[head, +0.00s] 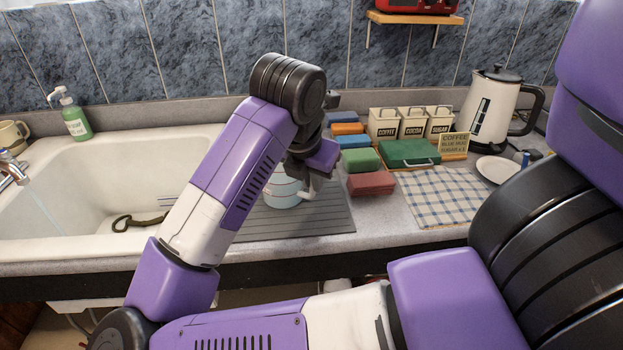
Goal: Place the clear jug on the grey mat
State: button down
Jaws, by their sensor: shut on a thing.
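The clear jug (283,191), pale with a bluish band, is upright over the grey mat (325,219). My arm hides its left side and top. I cannot tell whether its base touches the mat or is slightly above it. The ridged grey mat lies on the counter just right of the sink. My gripper (312,184) reaches down at the jug's right side and is shut on the jug, by its handle as far as I can see. The fingertips are small and partly hidden.
The white sink (60,235) with a running tap (14,168) is at left. Several coloured boxes (370,183), canisters (412,122), a green case (408,152) and a checked cloth (440,196) stand or lie right of the mat. A kettle (492,108) and white plate (497,169) are farther right.

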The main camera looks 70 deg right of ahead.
jog(key=c, duration=1.5)
grip_release()
jog(key=shift+o, duration=0.2)
jog(key=v, duration=1.2)
jog(key=shift+b, duration=0.3)
